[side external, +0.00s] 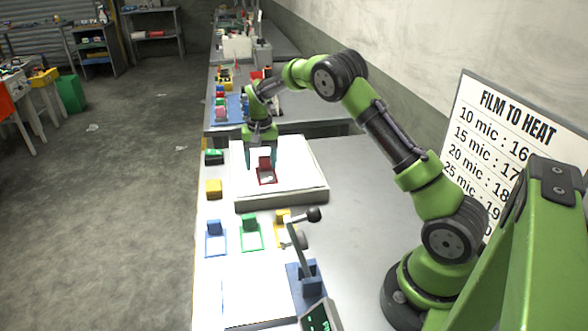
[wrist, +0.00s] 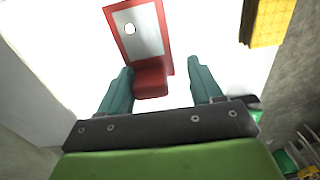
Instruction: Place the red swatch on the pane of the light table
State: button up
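The red swatch (side external: 266,177) lies on the white pane of the light table (side external: 300,165). It has a red frame around a grey film, with a red grip block at one end. In the wrist view the swatch (wrist: 140,32) shows a small round pale spot on its film. My gripper (side external: 261,160) is over the pane at the swatch's block end. A gap shows beside the block, so the gripper is open and holds nothing.
A yellow block (side external: 214,188) and a black-and-green block (side external: 214,157) stand left of the light table. Blue (side external: 216,238), green (side external: 250,232) and yellow (side external: 283,228) swatches lie in front. A lever with a black knob (side external: 313,214) rises nearby. The right table surface is clear.

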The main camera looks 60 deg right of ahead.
aim_at(262, 158)
notch_tip(262, 158, up, 12)
jog(key=s+a+r+n+t, duration=0.1)
jog(key=s+a+r+t, duration=0.1)
jog(key=s+a+r, duration=0.4)
jog(key=s+a+n+t, duration=0.1)
jog(key=s+a, duration=0.3)
jog(key=s, duration=0.3)
jog(key=s+a+n+t+y, duration=0.1)
jog(key=s+a+t, duration=0.1)
jog(key=s+a, duration=0.2)
jog(key=s+a+r+n+t+y, duration=0.1)
jog(key=s+a, duration=0.3)
jog(key=s, duration=0.7)
jog(key=shift+n+t, duration=0.5)
jog(key=shift+n, duration=0.1)
